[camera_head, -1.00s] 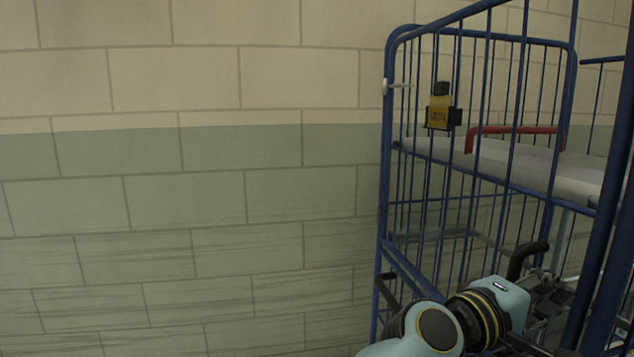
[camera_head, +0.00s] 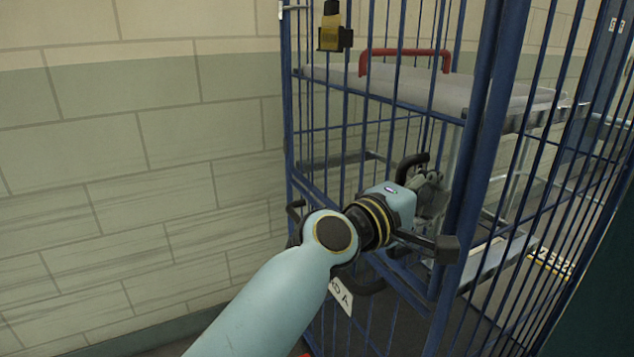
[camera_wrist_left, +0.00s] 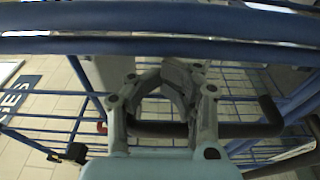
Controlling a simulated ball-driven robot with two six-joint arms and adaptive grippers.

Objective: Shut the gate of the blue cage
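The blue cage (camera_head: 290,125) of upright bars fills the middle and right of the head view. A large barred blue panel (camera_head: 537,200) stands at the right; I cannot tell whether it is the gate. My left gripper (camera_head: 436,190) is at the cage's bars near a thick blue post (camera_head: 487,120), partly hidden. In the left wrist view, its grey fingers (camera_wrist_left: 163,78) curl inward with their tips close together beside a dark bar handle (camera_wrist_left: 245,130). Whether they grip the handle is unclear. My right gripper is not in view.
A pale shelf (camera_head: 430,88) inside the cage has a red handle (camera_head: 405,53) above it. A yellow and black lock-like piece (camera_head: 333,35) hangs on the bars. A tiled wall (camera_head: 90,130) stands at the left. A dark panel is at the far right.

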